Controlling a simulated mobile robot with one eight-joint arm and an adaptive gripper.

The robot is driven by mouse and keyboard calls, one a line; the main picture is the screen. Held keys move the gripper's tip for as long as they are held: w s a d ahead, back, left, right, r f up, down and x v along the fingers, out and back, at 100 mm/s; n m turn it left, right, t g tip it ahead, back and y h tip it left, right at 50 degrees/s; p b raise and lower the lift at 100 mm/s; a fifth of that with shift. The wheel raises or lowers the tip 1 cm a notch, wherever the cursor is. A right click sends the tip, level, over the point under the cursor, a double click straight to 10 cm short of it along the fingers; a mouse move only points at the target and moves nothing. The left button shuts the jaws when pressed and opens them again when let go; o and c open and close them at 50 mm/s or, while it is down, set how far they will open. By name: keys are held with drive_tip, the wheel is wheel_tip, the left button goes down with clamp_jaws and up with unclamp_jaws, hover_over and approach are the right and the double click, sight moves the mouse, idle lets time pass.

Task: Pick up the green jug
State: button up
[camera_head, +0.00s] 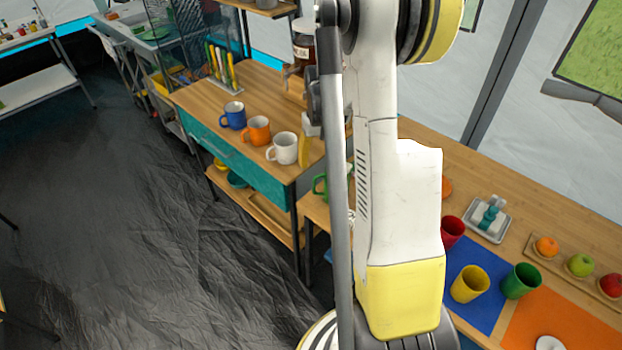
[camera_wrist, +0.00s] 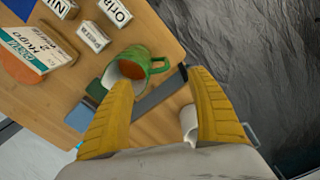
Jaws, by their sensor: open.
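The green jug (camera_wrist: 152,62) lies in the upper middle of the wrist view. Its pale inside shows and its handle points right. In the head view only a green bit of it (camera_head: 320,184) shows at the left edge of my arm; the rest is hidden. My gripper (camera_wrist: 158,78) is open, its two yellow fingers spread wide in the wrist view. The jug appears just beyond and between the fingertips, with nothing held. The height gap between them is unclear. My gripper is hidden in the head view.
A white cup (camera_wrist: 188,122) shows beside the right finger. Blue, orange and white mugs (camera_head: 284,148) line the wooden counter. Red, yellow and green cups (camera_head: 521,281) are right of my arm.

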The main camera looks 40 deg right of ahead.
sight(319, 175)
drive_tip(key=f+b, duration=0.1)
drive_tip(key=f, duration=0.2)
drive_tip(key=f+b, duration=0.1)
drive_tip(key=f, duration=0.2)
drive_tip(key=f+b, duration=0.2)
drive_tip(key=f, duration=0.2)
drive_tip(key=shift+w+d, duration=0.15)
drive_tip(key=shift+d, duration=0.1)
drive_tip(key=shift+r, duration=0.15)
clamp_jaws()
